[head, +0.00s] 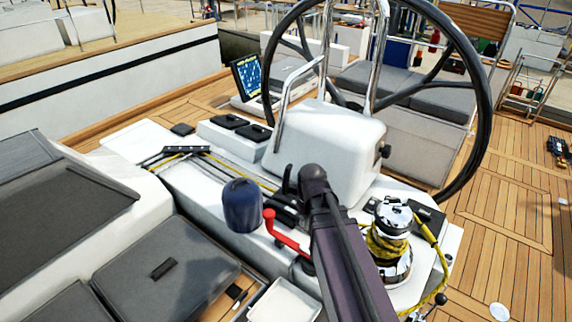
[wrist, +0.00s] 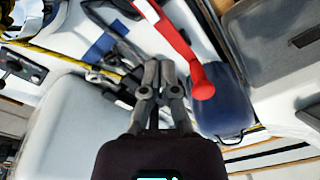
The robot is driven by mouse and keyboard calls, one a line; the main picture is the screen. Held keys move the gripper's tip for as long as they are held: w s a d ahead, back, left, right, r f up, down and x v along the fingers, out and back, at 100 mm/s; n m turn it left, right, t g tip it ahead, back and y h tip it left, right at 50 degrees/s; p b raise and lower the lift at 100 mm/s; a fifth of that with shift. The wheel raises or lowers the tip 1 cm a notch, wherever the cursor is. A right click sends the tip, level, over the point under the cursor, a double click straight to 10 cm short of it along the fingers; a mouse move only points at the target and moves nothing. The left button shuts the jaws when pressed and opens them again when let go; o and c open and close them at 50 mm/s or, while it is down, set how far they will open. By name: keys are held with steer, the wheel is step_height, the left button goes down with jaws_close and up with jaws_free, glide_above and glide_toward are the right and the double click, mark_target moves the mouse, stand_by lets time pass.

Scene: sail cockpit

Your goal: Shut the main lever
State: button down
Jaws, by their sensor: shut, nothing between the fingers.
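My gripper (wrist: 159,66) is shut and empty in the wrist view, with its fingertips close together over the line-clutch area. Dark clutch parts (wrist: 107,75) lie left of and beyond the fingertips; contact cannot be told. In the head view, dark clutch parts (head: 287,209) show beside my arm, partly hidden by it. A red lever handle (head: 286,233) stands between the dark blue pouch and my arm. It also shows right of the fingertips in the wrist view (wrist: 181,45), apart from them. No readable label shows which lever is the main one.
The dark blue pouch (head: 242,205) stands left of the red handle. A chrome winch (head: 392,220) with yellow line is right of my arm. The white pedestal (head: 330,140) and black steering wheel (head: 485,100) rise behind. Grey cushions (head: 165,265) fill the lower left.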

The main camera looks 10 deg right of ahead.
steer(key=w+r+n+t+y+p, duration=0.1)
steer(key=w+r+n+p, duration=0.1)
steer(key=w, duration=1.3)
steer(key=w+r+n+t+y+p, duration=0.2)
steer(key=w+r+n, duration=0.3)
steer(key=w, duration=0.9)
steer(key=shift+w+r+t+p, duration=0.3)
steer(key=shift+w+r+p, duration=0.05)
steer(key=shift+r+p, duration=0.5)
steer(key=shift+f, duration=0.2)
steer(key=b, duration=0.9)
glide_above(285, 174)
steer(key=w+a, duration=0.2)
steer(key=w, duration=0.2)
step_height(285, 174, down, 9)
steer(key=shift+s+d+f, duration=0.1)
steer(key=shift+s+d, duration=1.1)
steer(key=shift+s, duration=0.15)
steer(key=shift+s+a+y+b, duration=0.15)
steer(key=shift+y+b, duration=0.15)
steer(key=shift+b, duration=0.05)
